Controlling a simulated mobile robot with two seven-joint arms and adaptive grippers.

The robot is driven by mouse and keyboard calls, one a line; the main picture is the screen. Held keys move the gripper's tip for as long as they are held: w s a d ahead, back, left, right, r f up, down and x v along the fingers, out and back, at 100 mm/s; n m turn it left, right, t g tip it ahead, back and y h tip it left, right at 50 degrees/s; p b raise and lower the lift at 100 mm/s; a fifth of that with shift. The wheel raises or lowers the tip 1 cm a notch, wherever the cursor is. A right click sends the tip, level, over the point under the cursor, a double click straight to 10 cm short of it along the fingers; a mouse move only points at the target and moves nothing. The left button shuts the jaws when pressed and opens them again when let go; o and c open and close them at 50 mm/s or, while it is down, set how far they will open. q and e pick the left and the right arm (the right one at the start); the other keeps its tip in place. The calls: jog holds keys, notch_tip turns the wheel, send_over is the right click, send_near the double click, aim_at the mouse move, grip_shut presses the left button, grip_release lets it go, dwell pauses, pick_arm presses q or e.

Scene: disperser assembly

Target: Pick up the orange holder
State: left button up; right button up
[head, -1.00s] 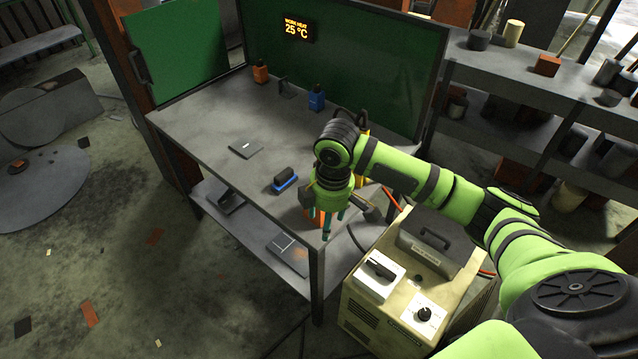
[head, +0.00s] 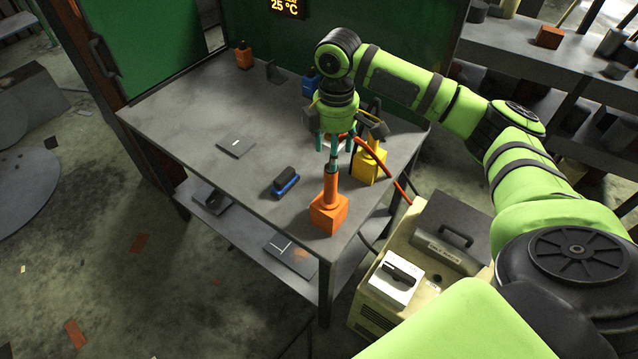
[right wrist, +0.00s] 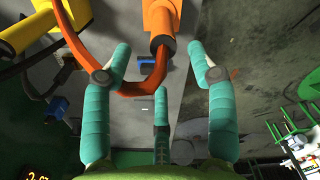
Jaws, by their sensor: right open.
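The orange holder (head: 328,211) stands upright near the table's front corner, a square base with a narrower neck. It also shows at the top of the right wrist view (right wrist: 161,20). My right gripper (head: 335,143) is open, with teal fingers pointing down. In the head view it appears just above and behind the holder's top; the exact gap is unclear. In the right wrist view the right gripper (right wrist: 160,62) has its fingers spread, with the holder's neck beyond them and not visibly gripped. My left gripper is not in view.
A yellow holder (head: 369,164) stands to the right, with a red hose (head: 397,184) beside it. A blue-and-black block (head: 285,182) and flat grey plate (head: 236,146) lie on the table (head: 185,125). Small orange (head: 243,56) and blue (head: 309,85) pieces stand at the back.

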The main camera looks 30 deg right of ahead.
jog(key=b, duration=0.4)
send_over(330, 184)
jog(key=d, duration=0.1)
jog(key=f, duration=0.4)
jog(key=shift+w+d+f, duration=0.15)
jog(key=shift+d+f, duration=0.05)
jog(key=shift+f, duration=0.15)
jog(key=f+p, duration=0.1)
jog(key=f, duration=0.1)
jog(key=f+p, duration=0.1)
jog(key=f, duration=0.1)
jog(key=f+p, duration=0.1)
jog(key=f, duration=0.1)
jog(key=shift+w+a, duration=0.2)
jog(key=shift+w, duration=0.2)
jog(key=shift+f, duration=0.45)
jog(key=shift+c, duration=0.4)
grip_shut()
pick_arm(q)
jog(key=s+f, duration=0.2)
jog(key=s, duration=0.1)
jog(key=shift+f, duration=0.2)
pick_arm(e)
jog(key=shift+o, duration=0.4)
grip_release()
